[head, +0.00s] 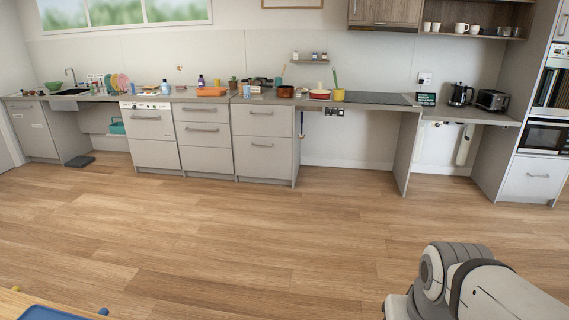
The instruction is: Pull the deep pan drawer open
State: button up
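Two grey drawer units stand under the counter in the head view, across the floor from me. The left one also has an upper drawer (202,112) and a deeper front (207,160) with handles. All these fronts look shut. I cannot tell for certain which one is the pan drawer. Part of my arm shows at the lower right; my gripper is not in view.
Wide wooden floor (230,230) lies clear before the counter. A dishwasher-like front (151,135) stands left of the drawers. An open knee space is to their right. A table corner with a blue item (48,313) is at the lower left.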

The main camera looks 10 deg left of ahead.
aim_at(266, 158)
jog(key=u, duration=0.4)
jog(key=i, duration=1.65)
jog(key=u, duration=0.65)
jog(key=i, duration=1.85)
jog(key=z, duration=0.45)
jog(key=i, duration=1.7)
jog(key=z, duration=0.85)
jog(key=i, duration=0.65)
jog(key=z, duration=0.1)
jog(key=k, duration=0.85)
jog(key=z, duration=0.15)
jog(key=i, duration=0.7)
jog(key=z, duration=0.05)
